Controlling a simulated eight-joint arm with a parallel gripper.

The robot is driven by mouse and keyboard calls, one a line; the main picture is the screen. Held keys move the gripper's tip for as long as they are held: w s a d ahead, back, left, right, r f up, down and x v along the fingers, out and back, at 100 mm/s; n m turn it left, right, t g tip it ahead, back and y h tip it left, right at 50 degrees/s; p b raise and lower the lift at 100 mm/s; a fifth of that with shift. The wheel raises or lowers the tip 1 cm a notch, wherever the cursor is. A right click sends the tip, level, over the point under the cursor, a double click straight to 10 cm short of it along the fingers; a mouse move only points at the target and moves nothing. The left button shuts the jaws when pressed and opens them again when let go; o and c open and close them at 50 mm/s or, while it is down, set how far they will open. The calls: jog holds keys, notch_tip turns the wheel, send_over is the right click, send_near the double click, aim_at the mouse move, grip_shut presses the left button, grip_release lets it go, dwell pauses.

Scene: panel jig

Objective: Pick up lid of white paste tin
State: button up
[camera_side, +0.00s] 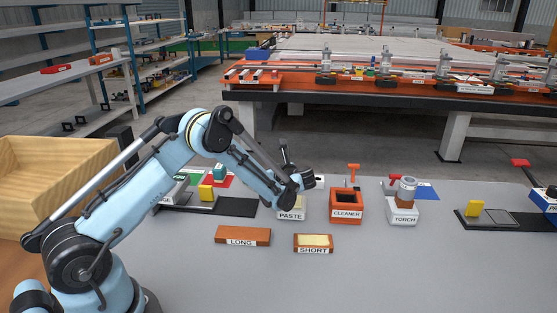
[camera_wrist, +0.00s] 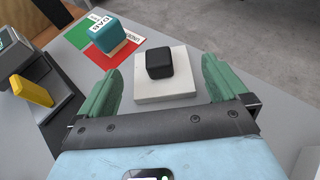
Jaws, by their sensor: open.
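The white paste tin (camera_side: 291,213), labelled PASTE, stands on the grey bench in the side view, with its top largely hidden by my gripper (camera_side: 303,181). In the wrist view its square white lid (camera_wrist: 184,88) with a black block-shaped knob (camera_wrist: 159,63) lies ahead of the jaws. My gripper (camera_wrist: 159,68) is open, one green finger left and one right of the lid and knob. The knob shows between the fingers with a gap on both sides. Whether the fingers are down at knob height I cannot tell.
An orange CLEANER box (camera_side: 346,204) and a white TORCH holder (camera_side: 403,212) stand to the right. LONG (camera_side: 242,235) and SHORT (camera_side: 313,243) trays lie in front. A teal block (camera_wrist: 118,36) and yellow piece (camera_wrist: 32,90) are left of the lid.

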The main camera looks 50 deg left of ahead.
jog(key=shift+x, duration=3)
jog(key=shift+r, duration=0.15)
jog(key=shift+c, duration=0.2)
jog(key=c, duration=0.8)
jog(key=shift+o, duration=0.2)
jog(key=shift+r, duration=0.1)
